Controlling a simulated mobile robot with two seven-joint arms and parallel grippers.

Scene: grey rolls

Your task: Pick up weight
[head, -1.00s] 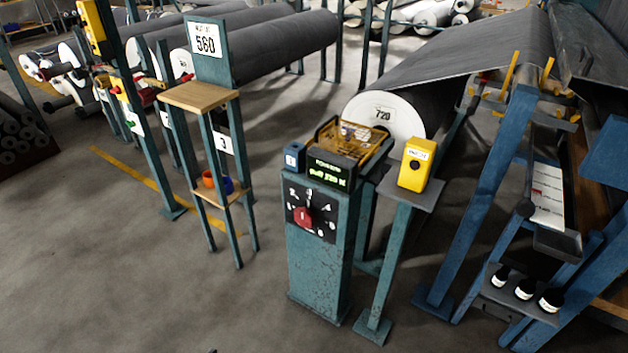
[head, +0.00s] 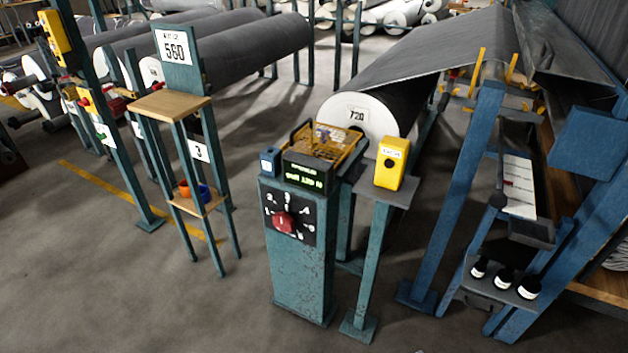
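Nothing in the head view is plainly marked as a weight. Three small black round-topped objects with white lower parts stand in a row on a small grey shelf (head: 508,291) at the lower right: a left one (head: 479,267), a middle one (head: 503,276) and a right one (head: 528,287). They are too small to tell whether they are weights. Neither of my grippers shows clearly in the head view.
A teal pedestal (head: 302,262) with a red-knobbed dial stands in the middle. A yellow box (head: 391,163) sits on a post beside it. A blue slanted frame (head: 458,195) stands left of the small shelf. The floor at lower left is clear.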

